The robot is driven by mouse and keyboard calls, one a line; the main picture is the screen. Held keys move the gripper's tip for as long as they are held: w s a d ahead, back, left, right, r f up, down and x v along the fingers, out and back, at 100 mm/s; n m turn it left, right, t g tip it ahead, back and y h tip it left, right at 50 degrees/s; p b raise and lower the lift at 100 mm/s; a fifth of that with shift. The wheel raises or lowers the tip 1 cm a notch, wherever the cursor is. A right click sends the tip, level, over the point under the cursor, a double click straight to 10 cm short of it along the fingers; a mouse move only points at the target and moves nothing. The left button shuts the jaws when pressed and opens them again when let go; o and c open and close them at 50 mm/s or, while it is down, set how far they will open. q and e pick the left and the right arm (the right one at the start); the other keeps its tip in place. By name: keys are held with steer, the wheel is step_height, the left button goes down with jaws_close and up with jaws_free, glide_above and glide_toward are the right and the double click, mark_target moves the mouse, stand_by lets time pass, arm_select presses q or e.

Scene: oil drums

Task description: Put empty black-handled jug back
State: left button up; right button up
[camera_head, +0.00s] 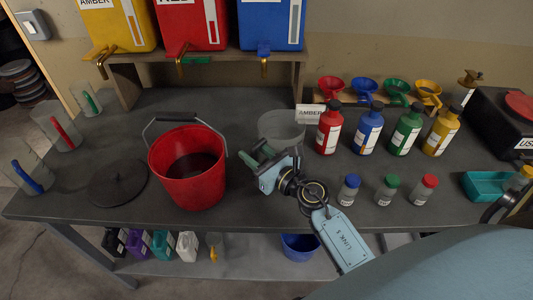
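A clear jug (283,127) is on the workbench right of the red bucket, in front of the small AMBER card. It looks empty; its handle is hidden or not distinct behind my gripper, so I cannot tell its colour. My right gripper (257,154) is just in front of the jug's lower left side. Its two fingers point up and left and look spread apart, with nothing clearly between them. I cannot tell whether they touch the jug. My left gripper is not in view.
The red bucket (189,165) stands close left of my gripper, beside a black lid (117,183). Jugs with green (87,101), red (62,132) and blue (30,177) handles stand at the left. Coloured bottles (368,129) and small capped jars (387,190) stand at the right.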

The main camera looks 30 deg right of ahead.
steer(key=b+v, duration=0.3)
steer(key=v, duration=0.9)
